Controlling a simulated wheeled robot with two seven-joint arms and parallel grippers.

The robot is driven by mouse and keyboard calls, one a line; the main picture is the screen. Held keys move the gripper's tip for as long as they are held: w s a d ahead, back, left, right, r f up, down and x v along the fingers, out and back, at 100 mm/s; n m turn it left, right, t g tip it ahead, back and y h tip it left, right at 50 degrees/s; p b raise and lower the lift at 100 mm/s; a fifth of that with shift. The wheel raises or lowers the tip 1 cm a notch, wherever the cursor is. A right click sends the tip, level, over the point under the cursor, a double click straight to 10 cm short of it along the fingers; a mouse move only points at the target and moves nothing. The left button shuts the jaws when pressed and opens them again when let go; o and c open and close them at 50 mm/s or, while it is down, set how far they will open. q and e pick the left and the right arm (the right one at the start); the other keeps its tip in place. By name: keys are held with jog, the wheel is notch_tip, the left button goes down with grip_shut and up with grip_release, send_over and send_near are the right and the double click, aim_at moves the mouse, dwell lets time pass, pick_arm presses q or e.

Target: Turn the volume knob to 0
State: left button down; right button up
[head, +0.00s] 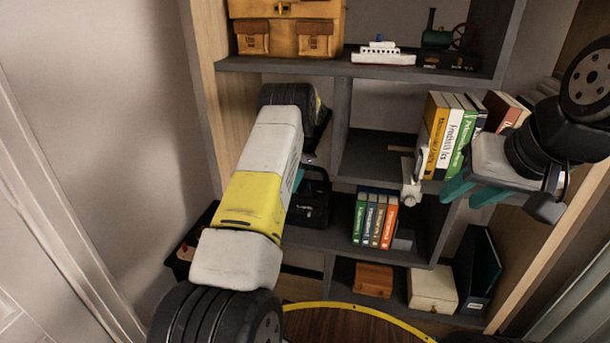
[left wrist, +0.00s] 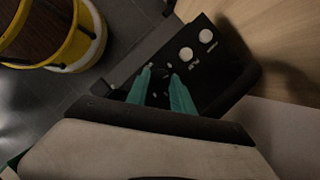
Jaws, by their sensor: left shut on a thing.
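A black device (head: 316,208) with a handle stands on a middle shelf, partly behind my left arm in the head view. In the left wrist view its dark panel (left wrist: 228,72) carries two white knobs (left wrist: 186,53) with white labels too small to read. My left gripper (left wrist: 162,72) has its teal fingers at the panel beside these knobs, among small white marks. The fingers are a little apart and shut on a knob that they mostly hide; its setting cannot be read. My right gripper (head: 472,192) is open and empty at the right, in front of the shelves, away from the device.
The grey shelf unit (head: 290,66) holds upright books (head: 448,135), more books (head: 375,220), a brown bag (head: 290,28) and a toy ship (head: 383,54). A yellow-rimmed round table (head: 350,306) stands low in front. A wooden side panel is close to the device.

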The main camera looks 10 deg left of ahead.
pick_arm(q)
jog(key=n+h, duration=0.1)
jog(key=n, duration=0.1)
jog(key=n+g, duration=0.1)
jog(key=n, duration=0.2)
jog(key=shift+w+a+h, duration=0.15)
jog(key=shift+w+h, duration=0.05)
jog(key=shift+h, duration=0.2)
jog(key=shift+n, duration=0.4)
jog(key=c, duration=1.4)
grip_release()
